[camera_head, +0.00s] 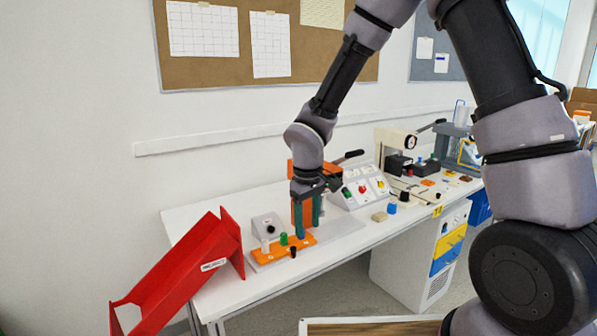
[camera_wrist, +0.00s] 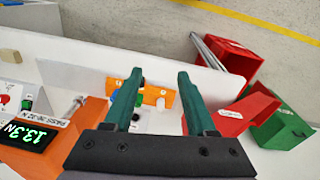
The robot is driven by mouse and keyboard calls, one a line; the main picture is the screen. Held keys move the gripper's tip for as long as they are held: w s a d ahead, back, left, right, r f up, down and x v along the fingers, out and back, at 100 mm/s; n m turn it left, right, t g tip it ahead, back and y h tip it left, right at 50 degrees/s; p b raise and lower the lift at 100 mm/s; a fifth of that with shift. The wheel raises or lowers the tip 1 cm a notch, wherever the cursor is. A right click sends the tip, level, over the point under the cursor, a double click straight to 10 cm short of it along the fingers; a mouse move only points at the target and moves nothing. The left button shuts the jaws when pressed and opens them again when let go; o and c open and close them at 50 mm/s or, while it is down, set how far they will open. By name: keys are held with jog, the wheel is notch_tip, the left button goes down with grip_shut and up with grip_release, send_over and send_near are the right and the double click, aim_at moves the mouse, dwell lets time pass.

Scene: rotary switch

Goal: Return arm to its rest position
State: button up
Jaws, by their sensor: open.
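My gripper (camera_head: 309,230) points down over the white bench (camera_head: 345,243), at the far end of my bent, outstretched arm. Its two teal fingers are spread apart with nothing between them. In the wrist view, the fingers (camera_wrist: 160,75) reach forward over an orange plate (camera_wrist: 159,94), apart from each other. In the head view, the orange plate (camera_head: 272,253) with small coloured pegs lies just in front of and left of the fingers. A grey box with a black knob (camera_head: 268,227) stands behind the plate. I cannot tell whether the fingertips touch anything.
An orange device with a lit display (camera_wrist: 28,136) stands close beside my gripper. A sloped panel with coloured switches (camera_head: 362,190) and a dial press (camera_head: 394,148) stand to the right. A red bin (camera_head: 188,270) is at the bench's left end. Space above the bench's left is clear.

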jog(key=s+d+r+m+t, duration=0.1)
jog(key=d+r+m, duration=0.2)
jog(key=d+r, duration=0.55)
jog(key=d+r+m+t, duration=0.2)
jog(key=d+r+m, duration=0.3)
jog(key=r, duration=0.6)
jog(key=s+d+r+m+t+y, duration=0.2)
jog(key=s+d+r+m+t, duration=0.1)
jog(key=s+d+r, duration=0.6)
jog(key=s+r+m, duration=0.1)
jog(key=s, duration=0.1)
jog(key=shift+s+r, duration=0.15)
jog(key=shift+s, duration=0.15)
